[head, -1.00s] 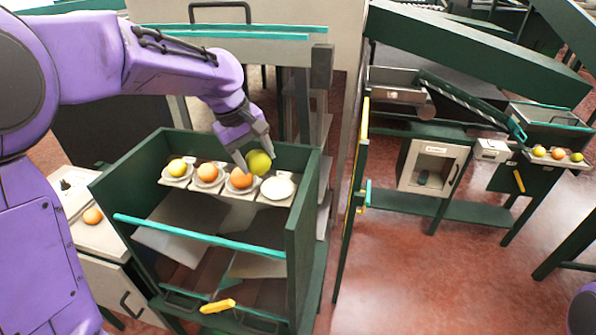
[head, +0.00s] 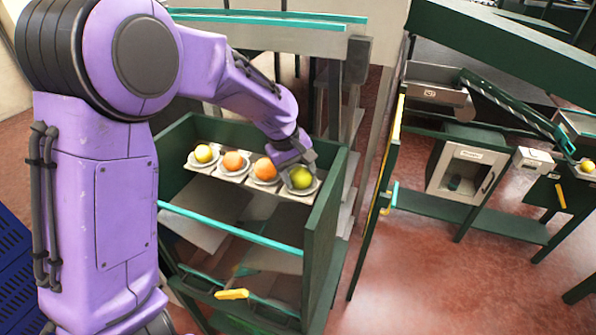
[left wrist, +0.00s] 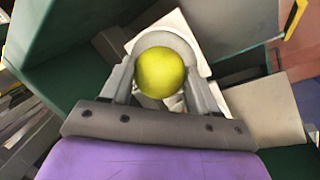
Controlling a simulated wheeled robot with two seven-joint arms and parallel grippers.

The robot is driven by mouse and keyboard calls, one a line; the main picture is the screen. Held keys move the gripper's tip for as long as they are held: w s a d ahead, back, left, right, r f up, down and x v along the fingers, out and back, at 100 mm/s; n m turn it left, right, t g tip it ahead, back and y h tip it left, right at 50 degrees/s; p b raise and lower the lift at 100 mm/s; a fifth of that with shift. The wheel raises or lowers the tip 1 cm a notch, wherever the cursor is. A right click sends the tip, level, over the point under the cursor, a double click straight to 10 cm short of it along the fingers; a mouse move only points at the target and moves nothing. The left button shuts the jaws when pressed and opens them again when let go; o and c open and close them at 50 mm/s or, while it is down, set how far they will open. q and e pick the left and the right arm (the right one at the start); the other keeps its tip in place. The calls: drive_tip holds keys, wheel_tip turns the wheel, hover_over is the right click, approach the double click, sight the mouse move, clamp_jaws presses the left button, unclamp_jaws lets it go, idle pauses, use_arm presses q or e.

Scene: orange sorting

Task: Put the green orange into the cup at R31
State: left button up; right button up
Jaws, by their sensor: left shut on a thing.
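The green orange (head: 301,178) is at the rightmost white cup (head: 313,187) of the row in the green sorting box. My left gripper (head: 296,170) is shut on it from above and behind. In the left wrist view the yellow-green orange (left wrist: 160,72) sits between my two grey fingers, with the round white cup rim (left wrist: 166,38) around its far side. I cannot tell whether it touches the cup's bottom. No R31 label is readable. My right gripper is not in view.
The green box's right wall (head: 322,215) stands close beside the rightmost cup. A teal bar (head: 232,231) crosses the box's front.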

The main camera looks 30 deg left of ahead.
use_arm(q)
drive_tip(key=o, duration=0.8)
drive_tip(key=shift+w+f, duration=0.1)
drive_tip(key=shift+w, duration=0.1)
drive_tip(key=v, duration=1.2)
